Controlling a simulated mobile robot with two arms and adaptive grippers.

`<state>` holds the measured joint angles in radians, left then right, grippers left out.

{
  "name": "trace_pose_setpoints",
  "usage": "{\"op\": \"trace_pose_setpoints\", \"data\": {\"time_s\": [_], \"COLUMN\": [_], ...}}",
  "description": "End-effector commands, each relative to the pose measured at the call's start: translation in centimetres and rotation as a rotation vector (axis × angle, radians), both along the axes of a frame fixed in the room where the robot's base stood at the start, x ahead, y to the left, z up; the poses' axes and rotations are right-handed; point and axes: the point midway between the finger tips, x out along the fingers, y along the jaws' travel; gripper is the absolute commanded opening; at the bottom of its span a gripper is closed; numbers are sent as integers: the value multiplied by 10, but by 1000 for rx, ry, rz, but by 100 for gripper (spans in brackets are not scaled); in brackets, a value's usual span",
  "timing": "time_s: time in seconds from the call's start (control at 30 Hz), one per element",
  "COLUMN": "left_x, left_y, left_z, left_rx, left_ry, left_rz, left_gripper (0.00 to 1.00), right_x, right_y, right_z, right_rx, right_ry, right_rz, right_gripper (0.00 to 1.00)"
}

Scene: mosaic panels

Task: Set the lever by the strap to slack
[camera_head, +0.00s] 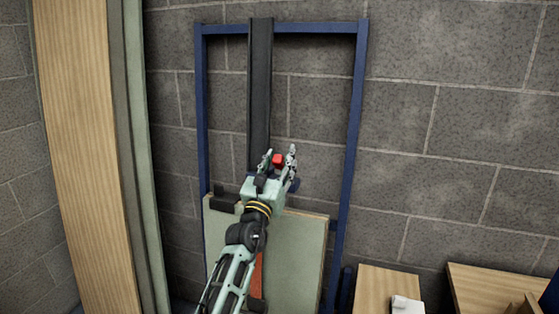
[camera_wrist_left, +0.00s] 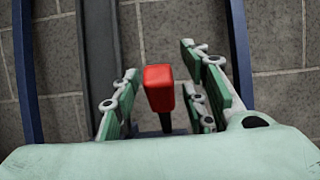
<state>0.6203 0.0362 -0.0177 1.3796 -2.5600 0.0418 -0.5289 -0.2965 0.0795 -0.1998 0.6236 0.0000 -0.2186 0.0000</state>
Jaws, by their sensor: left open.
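In the left wrist view the lever (camera_wrist_left: 159,88) stands between the two pairs of fingers, with gaps visible on both sides. The strap (camera_wrist_left: 98,50) runs upward behind it, to the left. The lever's base is mostly hidden by my gripper. My right gripper is not in view.
A pale green panel (camera_head: 305,250) leans in the lower part of the frame. Wooden boards (camera_head: 85,150) stand at the left. A wooden box top (camera_head: 385,285) with a white object (camera_head: 407,305) is at lower right. Grey block wall lies behind.

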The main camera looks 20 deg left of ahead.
Motion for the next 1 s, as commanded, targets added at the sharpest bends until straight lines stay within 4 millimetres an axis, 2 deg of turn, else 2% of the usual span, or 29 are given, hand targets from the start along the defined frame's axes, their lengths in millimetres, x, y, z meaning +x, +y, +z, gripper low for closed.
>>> {"op": "trace_pose_setpoints", "data": {"time_s": [0.17, 0.63, 1.0], "left_x": [0, 0, 0], "left_y": [0, 0, 0], "left_z": [0, 0, 0], "left_rx": [0, 0, 1], "left_ry": [0, 0, 0], "left_rz": [0, 0, 0], "left_gripper": [41, 0, 0], "right_x": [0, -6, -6], "right_y": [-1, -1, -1], "right_z": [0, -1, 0], "right_rx": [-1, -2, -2], "right_ry": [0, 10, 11], "right_rz": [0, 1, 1], "right_gripper": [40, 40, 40]}}
